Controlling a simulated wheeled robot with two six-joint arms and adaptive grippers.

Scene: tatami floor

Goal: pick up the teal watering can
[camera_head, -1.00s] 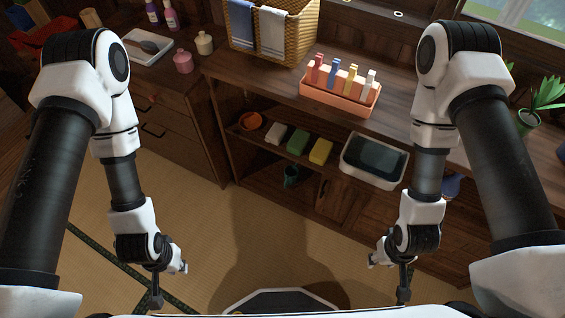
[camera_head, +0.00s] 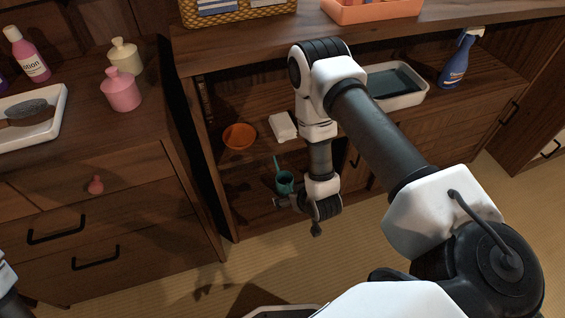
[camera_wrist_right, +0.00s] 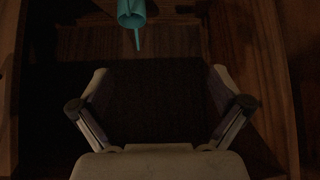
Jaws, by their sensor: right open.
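The teal watering can (camera_head: 286,183) stands on the lower shelf inside the open wooden cabinet, in shade. In the right wrist view the can (camera_wrist_right: 131,14) is cut off by the top edge, with its thin spout pointing down in the picture. My right gripper (camera_head: 282,202) is at the cabinet's opening, close in front of the can in the head view. In the wrist view my right gripper (camera_wrist_right: 160,76) is open, with nothing between its fingers, and the can lies beyond them, left of centre. My left gripper is out of view; only a bit of that arm shows.
An orange bowl (camera_head: 240,137) and white cloth-like item (camera_head: 284,127) are on the shelf above the can. A white basin (camera_head: 397,86) and blue spray bottle (camera_head: 458,58) stand to the right. A drawer unit (camera_head: 100,215) stands left; tatami floor in front is open.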

